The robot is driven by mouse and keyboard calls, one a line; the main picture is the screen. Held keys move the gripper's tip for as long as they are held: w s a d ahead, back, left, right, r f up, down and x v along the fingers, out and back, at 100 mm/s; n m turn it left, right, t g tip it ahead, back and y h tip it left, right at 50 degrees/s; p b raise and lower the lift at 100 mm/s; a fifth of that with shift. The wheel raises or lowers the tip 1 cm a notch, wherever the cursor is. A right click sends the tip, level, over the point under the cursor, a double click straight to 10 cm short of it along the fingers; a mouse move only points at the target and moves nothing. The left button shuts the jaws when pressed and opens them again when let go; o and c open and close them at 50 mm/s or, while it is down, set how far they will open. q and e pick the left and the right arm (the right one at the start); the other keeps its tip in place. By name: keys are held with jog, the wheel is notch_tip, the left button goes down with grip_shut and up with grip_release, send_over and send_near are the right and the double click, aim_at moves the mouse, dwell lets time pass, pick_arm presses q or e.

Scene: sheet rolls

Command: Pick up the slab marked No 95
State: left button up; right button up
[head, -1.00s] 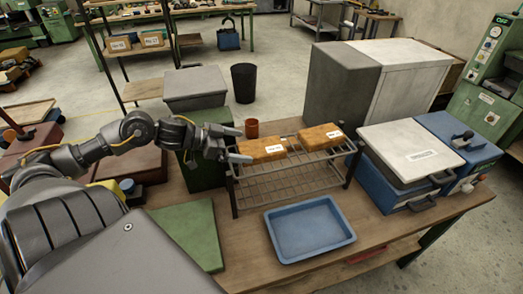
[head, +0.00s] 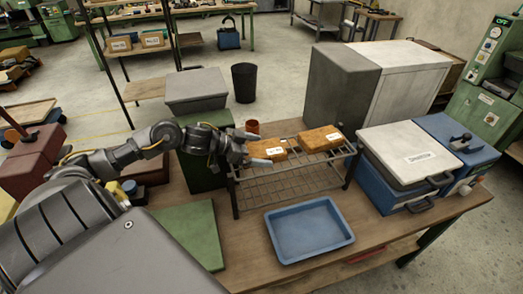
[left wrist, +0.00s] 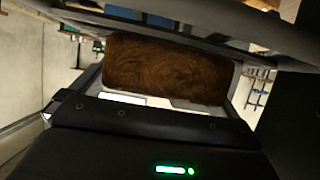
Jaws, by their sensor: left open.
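Two orange-brown slabs with small white labels lie on a wire rack (head: 290,178): a left slab (head: 262,146) and a right slab (head: 321,138). The label print is too small to read surely in the head view. My left gripper (head: 254,149) is open at the left end of the left slab, with one finger on the far side and one on the near side. In the left wrist view a brown slab face (left wrist: 170,68) fills the space between the fingers. Contact cannot be told. My right gripper is out of view.
A blue tray (head: 308,230) lies in front of the rack. A blue case with a pale lid (head: 408,152) stands to the right, and a green board (head: 185,235) lies to the left. A reddish-brown cup (head: 252,127) stands behind the rack, near my gripper.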

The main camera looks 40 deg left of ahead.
pick_arm(q)
jog(key=c, duration=1.3)
jog(key=shift+r, duration=0.1)
jog(key=shift+r+b, duration=0.35)
jog(key=shift+r, duration=0.1)
jog(key=d+r, duration=0.1)
jog(key=r, duration=0.1)
jog(key=s+d+r, duration=0.1)
jog(key=r, duration=0.2)
jog(key=s+d+r+b, duration=0.1)
jog(key=r, duration=0.1)
jog(key=shift+d+r, duration=0.2)
jog(key=shift+d, duration=0.2)
jog(key=s+d+r+p, duration=0.1)
jog(key=d+p, duration=0.1)
jog(key=d, duration=0.1)
jog(key=s+d+r+p, duration=0.2)
jog(key=p, duration=0.1)
jog(key=s+d+r+p, duration=0.1)
jog(key=d+p, duration=0.2)
jog(key=shift+s+d+r, duration=0.25)
jog(key=shift+d+r, duration=0.05)
